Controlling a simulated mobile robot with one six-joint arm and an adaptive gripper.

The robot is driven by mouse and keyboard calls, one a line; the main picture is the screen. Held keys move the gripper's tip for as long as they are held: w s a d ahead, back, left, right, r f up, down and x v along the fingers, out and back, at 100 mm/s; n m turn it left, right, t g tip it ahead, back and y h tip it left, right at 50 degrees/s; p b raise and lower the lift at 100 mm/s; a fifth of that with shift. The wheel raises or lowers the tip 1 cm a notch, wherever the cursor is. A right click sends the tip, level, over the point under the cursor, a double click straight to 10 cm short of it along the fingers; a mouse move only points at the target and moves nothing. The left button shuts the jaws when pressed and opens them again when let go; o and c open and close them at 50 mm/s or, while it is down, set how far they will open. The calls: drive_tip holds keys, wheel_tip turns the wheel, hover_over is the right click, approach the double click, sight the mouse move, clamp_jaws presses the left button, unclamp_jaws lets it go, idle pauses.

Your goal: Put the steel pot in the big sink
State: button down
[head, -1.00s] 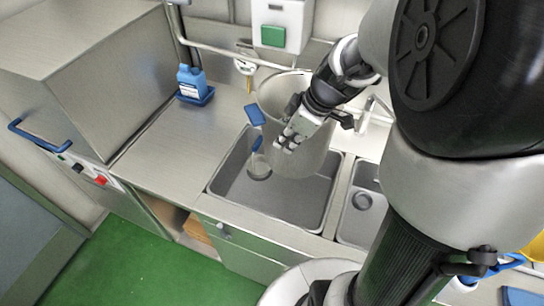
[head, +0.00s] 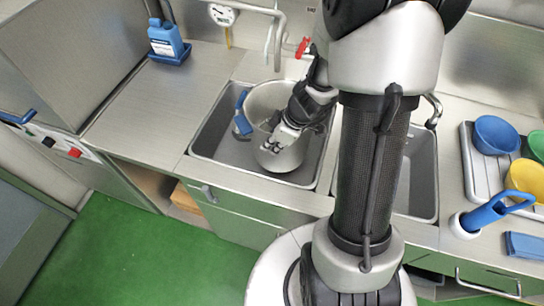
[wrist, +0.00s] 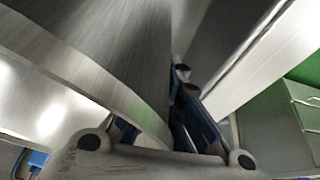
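The steel pot (head: 268,101) stands about upright within the big left sink (head: 204,130) in the head view, its rim near the level of the counter. My arm hides the pot's right side. I cannot tell whether the pot's base touches the sink floor.
The smaller right sink (head: 418,170) is partly behind my arm. A blue bottle (head: 165,38) stands at the back left. The left counter (head: 150,100) is clear.

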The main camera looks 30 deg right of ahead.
sight(269, 156)
drive_tip(key=shift+f+b, duration=1)
drive_tip(key=shift+f, duration=1.4)
drive_tip(key=c, duration=1.8)
unclamp_jaws()
drive_tip(key=p+v, duration=0.5)
drive_tip(key=v, duration=0.7)
drive_tip(key=s+a+r+m, duration=0.35)
drive_tip(key=a+r, duration=0.55)
drive_tip(key=r, duration=0.3)
drive_tip(key=s+a+r+m+t+h, duration=0.1)
drive_tip(key=s+r+m, duration=0.4)
drive_tip(key=s, duration=0.5)
wheel_tip(269, 156, up, 2)
drive_tip(key=shift+s+a+r+m+h, duration=0.15)
drive_tip(key=shift+s+a+m+h, duration=0.2)
drive_tip(key=shift+a+h, duration=0.4)
